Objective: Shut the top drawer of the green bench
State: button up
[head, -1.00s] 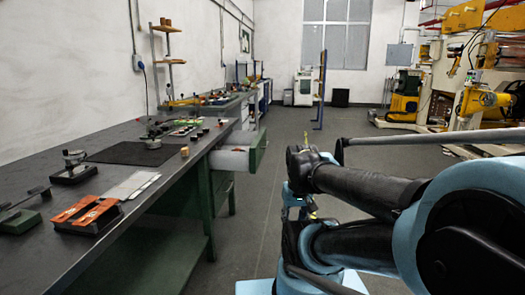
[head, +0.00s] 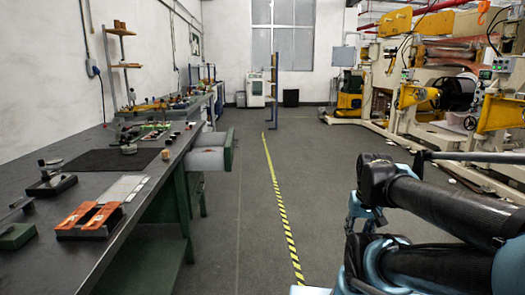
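The green bench (head: 143,258) runs along the left side, with a dark grey top. Its top drawer (head: 229,150) is pulled out toward the aisle. The drawer has a green front and pale side walls, and its front stands clear of the bench edge. My arm shows at the lower right, black and light blue, to the right of the drawer and apart from it. My gripper's fingers cannot be made out in the head view.
Orange blocks (head: 90,218), a black mat (head: 112,160) and small instruments lie on the bench top. The grey floor (head: 235,235) beside the bench is clear, with a yellow-black stripe (head: 283,215). Yellow machines (head: 420,96) stand at the right.

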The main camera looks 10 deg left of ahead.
aim_at(222, 144)
jog(key=z, duration=0.55)
jog(key=k, duration=0.7)
jog(key=z, duration=0.55)
jog(key=i, duration=0.75)
jog(key=u, duration=0.6)
jog(key=i, duration=1.15)
jog(key=u, duration=1.25)
jog(key=i, duration=1)
jog(key=u, duration=0.65)
